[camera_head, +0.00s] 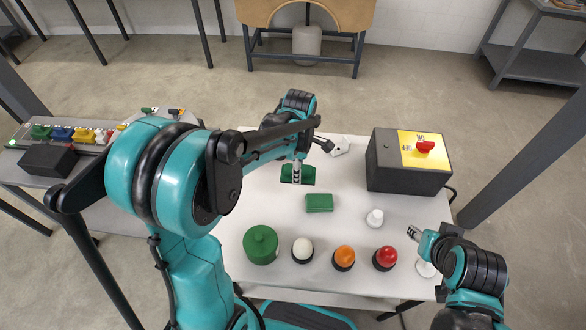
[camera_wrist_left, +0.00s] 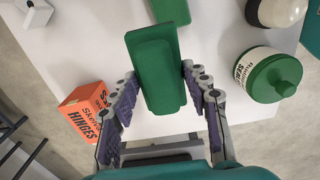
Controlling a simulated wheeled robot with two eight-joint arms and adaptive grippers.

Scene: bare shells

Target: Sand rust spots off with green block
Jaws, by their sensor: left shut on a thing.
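My left gripper (camera_head: 297,172) is shut on a green block (camera_wrist_left: 160,75), which hangs between the two fingers in the left wrist view. In the head view this block (camera_head: 308,175) is over the back left part of the white table (camera_head: 345,228). A second green block (camera_head: 319,203) lies on the table just in front of it, and its edge shows at the top of the wrist view (camera_wrist_left: 169,10). My right gripper (camera_head: 415,233) is at the table's right side, near a white round piece; its opening is too small to judge. I see no clear rust spots.
A green jar (camera_head: 260,246) and white, orange and red-topped pieces (camera_head: 385,258) line the front. A small white piece (camera_head: 375,218) stands mid-right. An orange hinges box (camera_wrist_left: 87,110) shows in the wrist view.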

